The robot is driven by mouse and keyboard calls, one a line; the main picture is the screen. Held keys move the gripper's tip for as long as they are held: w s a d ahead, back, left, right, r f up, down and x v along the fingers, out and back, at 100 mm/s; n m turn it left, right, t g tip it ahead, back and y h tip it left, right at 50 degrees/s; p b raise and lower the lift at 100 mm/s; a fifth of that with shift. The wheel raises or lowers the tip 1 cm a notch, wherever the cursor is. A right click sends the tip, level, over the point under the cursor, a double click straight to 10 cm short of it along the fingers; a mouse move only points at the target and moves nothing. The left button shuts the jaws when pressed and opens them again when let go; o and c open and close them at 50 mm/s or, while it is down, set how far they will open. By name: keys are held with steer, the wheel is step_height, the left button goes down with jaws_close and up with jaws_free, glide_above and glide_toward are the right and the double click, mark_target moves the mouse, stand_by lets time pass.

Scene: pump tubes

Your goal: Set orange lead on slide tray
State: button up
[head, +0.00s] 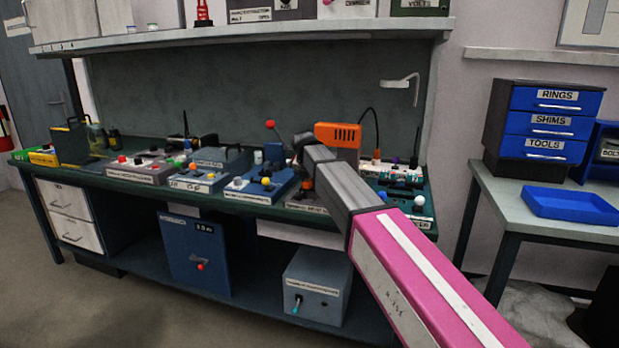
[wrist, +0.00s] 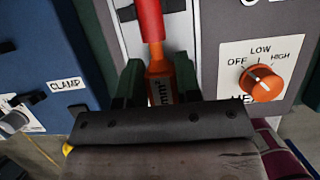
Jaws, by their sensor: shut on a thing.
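In the wrist view my gripper (wrist: 158,76) has its two dark green fingers closed on the orange lead (wrist: 161,88), a narrow orange piece with "mm²" printed on it. A red cylinder (wrist: 149,20) sits directly above the orange piece; I cannot tell whether they are joined. A pale strip (wrist: 131,38) lies behind and to the left of them. In the head view my forearm reaches over the right part of the green bench, and the fingers and lead are too small and covered to make out. I cannot pick out the slide tray for certain.
A grey panel with an orange OFF-LOW-HIGH knob (wrist: 261,84) stands close right of my gripper. A blue unit marked CLAMP (wrist: 50,60) is close left. Several devices crowd the bench (head: 140,143). A blue tray (head: 570,205) lies on the right side table.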

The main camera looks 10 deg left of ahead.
stand_by(0.4)
steer(key=o, duration=1)
